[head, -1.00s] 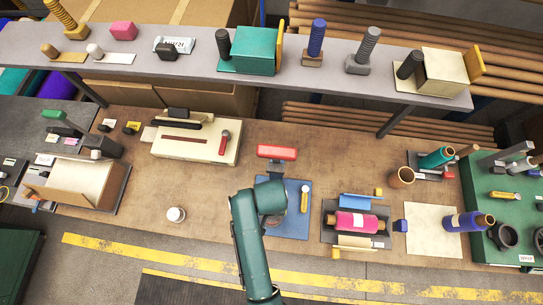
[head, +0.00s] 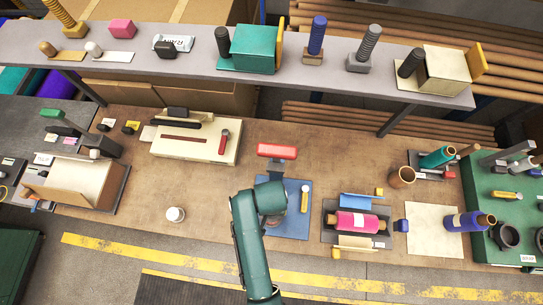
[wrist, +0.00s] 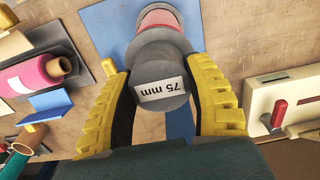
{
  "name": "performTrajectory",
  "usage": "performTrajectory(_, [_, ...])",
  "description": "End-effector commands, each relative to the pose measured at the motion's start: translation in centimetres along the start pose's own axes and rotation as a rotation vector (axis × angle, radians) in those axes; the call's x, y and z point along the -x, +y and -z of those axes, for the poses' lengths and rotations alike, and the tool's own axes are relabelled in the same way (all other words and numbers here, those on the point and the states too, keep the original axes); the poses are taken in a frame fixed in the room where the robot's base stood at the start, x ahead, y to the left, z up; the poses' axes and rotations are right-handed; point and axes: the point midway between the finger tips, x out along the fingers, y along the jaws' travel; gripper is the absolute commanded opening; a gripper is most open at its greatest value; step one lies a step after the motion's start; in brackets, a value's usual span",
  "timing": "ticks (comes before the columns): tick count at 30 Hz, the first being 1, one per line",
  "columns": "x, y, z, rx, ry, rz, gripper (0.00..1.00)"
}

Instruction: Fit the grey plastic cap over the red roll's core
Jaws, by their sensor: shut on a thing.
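The grey cap (wrist: 164,76), with a white "75 mm" label, is held between the two yellow fingers of my gripper (wrist: 163,68) in the wrist view. Its wider grey rim is on the far side. Part of the red roll (wrist: 164,17) shows just beyond that rim, over the blue mat. The cap hides the roll's near end and core, so I cannot tell whether it touches or sits over the core.
The blue mat (head: 290,226) carries a yellow-handled tool (head: 304,199). A magenta roll (head: 357,223) in a holder lies to its right, and a cream box (head: 197,150) with a red lever to its left. A white cup (head: 175,214) stands on the bench, with bare wood around it.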

Motion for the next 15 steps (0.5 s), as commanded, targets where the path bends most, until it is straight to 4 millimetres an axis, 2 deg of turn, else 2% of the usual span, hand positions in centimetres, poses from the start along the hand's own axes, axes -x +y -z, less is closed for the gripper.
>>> performTrajectory(15, [-0.65, 0.00, 0.01, 0.000, 0.000, 0.000, 0.12])
